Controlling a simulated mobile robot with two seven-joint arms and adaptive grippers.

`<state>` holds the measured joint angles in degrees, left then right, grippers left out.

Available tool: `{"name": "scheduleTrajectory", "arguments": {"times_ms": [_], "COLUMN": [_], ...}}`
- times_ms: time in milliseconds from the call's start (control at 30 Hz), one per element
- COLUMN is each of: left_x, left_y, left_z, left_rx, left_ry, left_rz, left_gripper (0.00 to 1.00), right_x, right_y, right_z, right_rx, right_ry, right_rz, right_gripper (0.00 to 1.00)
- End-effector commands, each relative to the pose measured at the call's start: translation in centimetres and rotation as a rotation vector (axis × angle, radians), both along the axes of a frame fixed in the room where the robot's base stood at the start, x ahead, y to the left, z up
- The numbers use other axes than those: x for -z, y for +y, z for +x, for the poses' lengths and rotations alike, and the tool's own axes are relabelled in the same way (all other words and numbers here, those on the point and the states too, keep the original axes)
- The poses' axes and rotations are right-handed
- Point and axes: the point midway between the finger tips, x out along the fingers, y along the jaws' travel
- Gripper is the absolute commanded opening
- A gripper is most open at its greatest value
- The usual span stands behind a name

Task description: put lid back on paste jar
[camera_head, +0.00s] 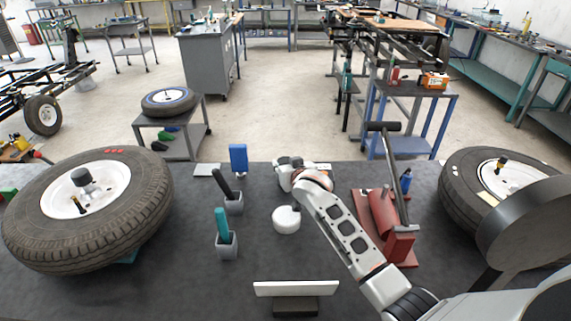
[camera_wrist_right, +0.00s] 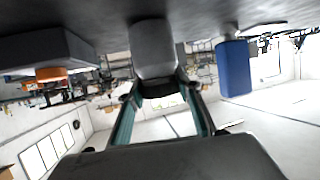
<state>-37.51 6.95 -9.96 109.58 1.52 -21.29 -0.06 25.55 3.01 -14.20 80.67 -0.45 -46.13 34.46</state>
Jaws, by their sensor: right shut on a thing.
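A white round jar-like thing (camera_head: 286,219) stands upright on the dark table, in front of my right gripper in the head view. I cannot tell whether its top is open. My right gripper (camera_head: 289,165) is beyond it, low over the table's far part, mostly hidden by its own wrist. In the wrist view, which is upside down, the fingers of my right gripper (camera_wrist_right: 161,90) are closed around a pale cylindrical thing (camera_wrist_right: 152,48). I cannot tell for sure whether this is the lid, or whether it touches the table. My left gripper is out of view.
A blue block (camera_head: 238,158) stands left of the gripper; it also shows in the wrist view (camera_wrist_right: 235,68). Two grey holders (camera_head: 227,250) carry dark and teal handles. A red vise-like tool (camera_head: 383,215) stands right of my forearm. Tyres (camera_head: 145,205) lie at both sides.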

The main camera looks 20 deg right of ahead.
Motion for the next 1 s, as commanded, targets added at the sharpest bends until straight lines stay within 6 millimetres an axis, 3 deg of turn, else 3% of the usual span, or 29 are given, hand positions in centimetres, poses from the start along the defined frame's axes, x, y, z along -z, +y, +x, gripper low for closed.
{"name": "scheduleTrajectory", "arguments": {"times_ms": [367,400,433,867,1000], "left_x": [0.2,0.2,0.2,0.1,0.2], "left_y": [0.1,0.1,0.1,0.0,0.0], "left_z": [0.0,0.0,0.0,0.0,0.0], "left_rx": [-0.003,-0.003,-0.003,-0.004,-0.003], "left_ry": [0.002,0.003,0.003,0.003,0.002], "left_rz": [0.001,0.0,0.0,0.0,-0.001], "left_gripper": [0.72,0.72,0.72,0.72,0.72], "right_x": [0.3,0.3,0.3,-0.2,-0.4], "right_y": [0.0,0.0,0.0,0.0,0.1], "right_z": [0.0,0.0,0.0,0.0,-1.2], "right_rx": [0.0,0.0,0.0,0.0,-0.001], "right_ry": [-0.001,0.0,0.0,-0.001,0.0], "right_rz": [0.0,0.0,0.0,-0.001,0.0], "right_gripper": [0.0,0.41,0.49,0.51,0.51]}}
